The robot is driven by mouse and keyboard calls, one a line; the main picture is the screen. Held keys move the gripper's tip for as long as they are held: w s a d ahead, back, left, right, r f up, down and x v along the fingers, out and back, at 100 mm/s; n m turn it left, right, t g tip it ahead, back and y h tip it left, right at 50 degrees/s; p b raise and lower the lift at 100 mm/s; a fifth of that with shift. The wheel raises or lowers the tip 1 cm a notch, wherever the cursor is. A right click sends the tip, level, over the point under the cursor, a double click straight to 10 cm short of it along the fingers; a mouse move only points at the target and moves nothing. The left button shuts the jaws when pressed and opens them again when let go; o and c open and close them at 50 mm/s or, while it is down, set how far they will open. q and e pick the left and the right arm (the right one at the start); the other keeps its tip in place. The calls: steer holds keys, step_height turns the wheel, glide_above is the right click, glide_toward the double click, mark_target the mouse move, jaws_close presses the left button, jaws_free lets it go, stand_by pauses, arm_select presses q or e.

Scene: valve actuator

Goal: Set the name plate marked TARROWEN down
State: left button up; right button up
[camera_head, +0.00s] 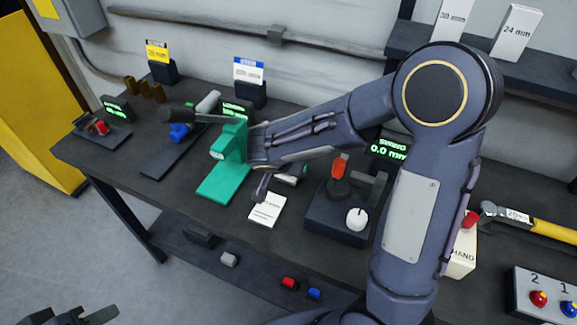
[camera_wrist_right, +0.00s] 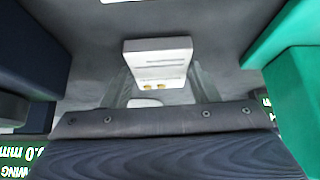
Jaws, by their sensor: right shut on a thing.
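A small white plate (camera_head: 268,210) with dark lettering too small to read shows just below the end of my right arm, in front of the teal stand. The right wrist view shows a white plate (camera_wrist_right: 157,58) with blurred text and two brass-coloured dots at the fingertips. My right gripper (camera_head: 262,188) is shut on this plate at its upper edge; its other finger is mostly hidden. I cannot tell whether the plate touches the bench. My left gripper (camera_head: 88,315) is only partly in view at the bottom left, away from the bench, and its opening is unclear.
The teal stand (camera_head: 223,175) is close to the left of my right gripper. A dark box with a red-topped lever (camera_head: 339,170) and white knob (camera_head: 357,219) stands to the right. The dark bench (camera_head: 165,205) has bare room at the front left.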

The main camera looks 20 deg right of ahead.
steer(key=shift+f+b, duration=0.15)
steer(key=shift+b, duration=0.15)
steer(key=o, duration=1)
steer(key=shift+o, duration=0.2)
steer(key=shift+r+p, duration=0.4)
steer(key=shift+p, duration=0.15)
steer(key=v, duration=1.1)
steer(key=shift+s+a+r+b, duration=0.15)
steer(key=shift+a+r+b, duration=0.1)
steer(key=shift+b, duration=0.15)
